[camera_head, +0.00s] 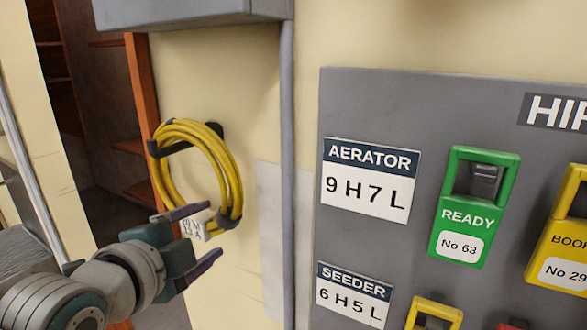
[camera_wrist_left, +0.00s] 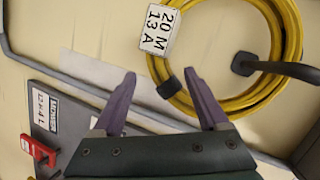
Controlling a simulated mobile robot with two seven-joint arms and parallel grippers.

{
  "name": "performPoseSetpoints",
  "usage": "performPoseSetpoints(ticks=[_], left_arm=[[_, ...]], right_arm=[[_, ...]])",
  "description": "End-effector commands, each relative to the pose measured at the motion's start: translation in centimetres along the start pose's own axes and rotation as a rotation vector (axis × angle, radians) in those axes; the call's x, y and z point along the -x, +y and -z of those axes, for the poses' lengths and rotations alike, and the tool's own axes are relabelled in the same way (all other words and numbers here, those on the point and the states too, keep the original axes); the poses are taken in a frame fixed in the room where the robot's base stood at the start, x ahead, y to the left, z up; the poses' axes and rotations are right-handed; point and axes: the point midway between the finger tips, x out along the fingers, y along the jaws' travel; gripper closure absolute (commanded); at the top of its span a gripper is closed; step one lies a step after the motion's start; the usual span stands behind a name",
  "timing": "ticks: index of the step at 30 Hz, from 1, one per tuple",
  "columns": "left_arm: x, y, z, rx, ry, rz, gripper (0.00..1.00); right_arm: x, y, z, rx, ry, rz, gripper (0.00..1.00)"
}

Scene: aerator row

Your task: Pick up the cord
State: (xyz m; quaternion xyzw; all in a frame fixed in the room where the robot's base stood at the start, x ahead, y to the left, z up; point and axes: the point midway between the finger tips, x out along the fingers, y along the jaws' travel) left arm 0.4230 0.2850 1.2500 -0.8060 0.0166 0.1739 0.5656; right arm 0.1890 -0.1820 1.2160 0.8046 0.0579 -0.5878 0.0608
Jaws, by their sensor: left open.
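The cord is a yellow coil (camera_head: 233,178) hanging on a black hook (camera_head: 168,148) on the cream wall, at the left of the head view. It carries a white tag (camera_head: 193,227) and a dark strap at its lower end. In the left wrist view the coil (camera_wrist_left: 283,70) fills the upper right, with the tag (camera_wrist_left: 160,28) reading "20 M 13 A". My left gripper (camera_head: 212,232) is open in front of the coil's lower part. In the left wrist view its fingertips (camera_wrist_left: 160,76) point toward the coil near the strap, with nothing between them. My right gripper is not in view.
A grey board (camera_head: 312,240) with an "AERATOR 9 H 7 L" label (camera_head: 368,181), a green "READY" tag (camera_head: 473,207) and yellow tags stands right of the coil. A grey conduit (camera_head: 287,170) runs down the wall between.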

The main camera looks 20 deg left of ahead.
Motion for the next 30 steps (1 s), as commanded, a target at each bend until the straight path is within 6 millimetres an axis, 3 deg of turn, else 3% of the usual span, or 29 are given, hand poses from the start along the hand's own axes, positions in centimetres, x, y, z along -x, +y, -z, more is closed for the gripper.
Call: performPoseSetpoints(ticks=[6,14,30], left_arm=[[-2.1,-0.1,0.0,-0.001,0.0,0.001,0.23],[-2.2,0.0,0.0,-0.001,0.001,0.001,0.23],[-2.2,0.1,0.0,-0.001,0.001,-0.001,0.84]], right_arm=[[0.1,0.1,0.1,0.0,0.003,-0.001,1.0],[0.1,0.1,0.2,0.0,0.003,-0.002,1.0],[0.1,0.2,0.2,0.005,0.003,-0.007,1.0]])
